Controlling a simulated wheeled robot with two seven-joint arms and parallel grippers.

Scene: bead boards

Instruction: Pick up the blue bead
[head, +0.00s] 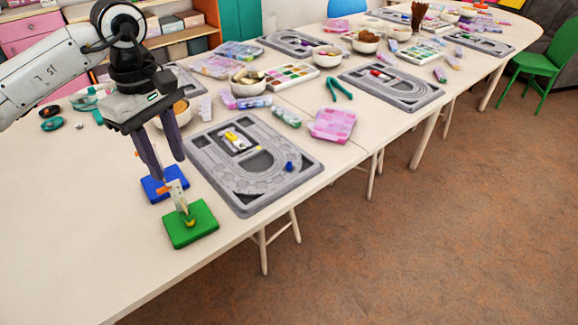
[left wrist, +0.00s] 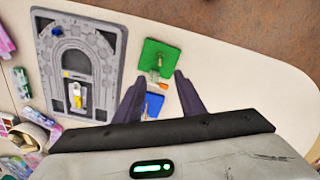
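The blue bead (head: 289,166) sits on the right part of the near grey bead board (head: 215,176). It also shows as a small blue spot in the left wrist view (left wrist: 56,31), near the end of the board (left wrist: 117,25). My left gripper (head: 171,170) points down over the blue square pad (head: 150,190), left of the board and well apart from the bead. In the left wrist view its two dark fingers (left wrist: 157,92) are spread, with nothing held between them. My right gripper is in neither view.
A green square pad (head: 204,229) with an upright pale piece (head: 179,196) stands close by my left gripper. A yellow and white item (head: 234,139) lies on the board. A pink box (head: 332,125) and bowls stand behind. The front left tabletop is clear.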

